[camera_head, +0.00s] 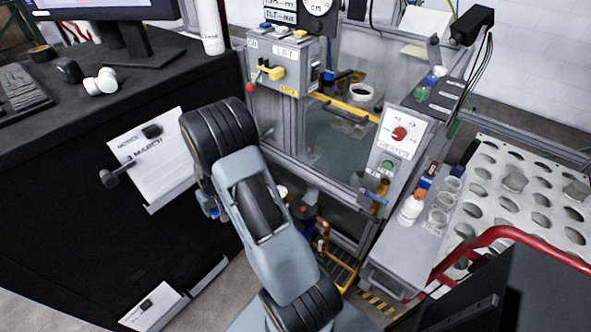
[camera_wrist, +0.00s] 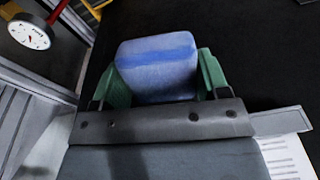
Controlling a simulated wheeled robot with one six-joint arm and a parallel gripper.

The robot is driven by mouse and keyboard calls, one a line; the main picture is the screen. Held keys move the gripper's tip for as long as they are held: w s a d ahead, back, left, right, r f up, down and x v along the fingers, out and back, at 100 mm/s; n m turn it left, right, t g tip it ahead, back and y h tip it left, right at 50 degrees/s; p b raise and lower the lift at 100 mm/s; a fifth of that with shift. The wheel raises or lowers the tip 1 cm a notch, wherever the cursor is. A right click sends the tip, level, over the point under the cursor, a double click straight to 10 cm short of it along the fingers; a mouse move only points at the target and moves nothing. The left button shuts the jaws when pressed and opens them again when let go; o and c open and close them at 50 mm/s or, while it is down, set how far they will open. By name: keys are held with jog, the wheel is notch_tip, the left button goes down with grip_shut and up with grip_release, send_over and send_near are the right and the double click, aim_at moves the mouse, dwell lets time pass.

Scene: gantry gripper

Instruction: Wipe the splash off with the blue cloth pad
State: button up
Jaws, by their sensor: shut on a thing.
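My gripper (camera_wrist: 163,78) is shut on the blue cloth pad (camera_wrist: 155,62) in the wrist view, with one green finger on each side of it. The pad is a soft-edged block with a darker blue band across it. A dark surface lies beyond the pad; I cannot tell whether they touch. In the head view my arm hides most of the gripper, and only a small blue bit shows beside the forearm. I cannot make out a splash in either view.
A black cabinet (camera_head: 75,235) with a white notice board (camera_head: 155,160) stands at left. A glazed machine frame with a switch box (camera_head: 282,62) and a control panel (camera_head: 398,135) stands beyond my arm. A white bottle (camera_head: 411,208) and a perforated rack (camera_head: 520,205) are at right. A round gauge (camera_wrist: 30,36) shows in the wrist view.

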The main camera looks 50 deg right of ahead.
jog(key=shift+m+t, duration=0.7)
jog(key=w+d+f+b, duration=0.2)
jog(key=d, duration=0.1)
jog(key=shift+w+d+f+b, duration=0.1)
jog(key=shift+w+f+b, duration=0.15)
jog(key=shift+w+b, duration=0.1)
jog(key=w+d+m+t+h+b, duration=0.2)
jog(key=d+m+t+b, duration=0.1)
jog(key=d+b, duration=0.3)
jog(key=m+g+h+b, duration=0.6)
jog(key=m+h+b, duration=0.95)
jog(key=b, duration=0.55)
send_near(324, 150)
jog(key=shift+n+h, duration=0.35)
jog(key=shift+w+d+f, duration=0.1)
jog(key=shift+d+f, duration=0.05)
jog(key=shift+d, duration=0.75)
jog(key=shift+w+d+f, duration=0.1)
jog(key=shift+d+f, duration=0.05)
jog(key=shift+d, duration=0.7)
jog(key=shift+d+f, duration=0.15)
jog(key=shift+d, duration=0.75)
jog(key=shift+d, duration=0.95)
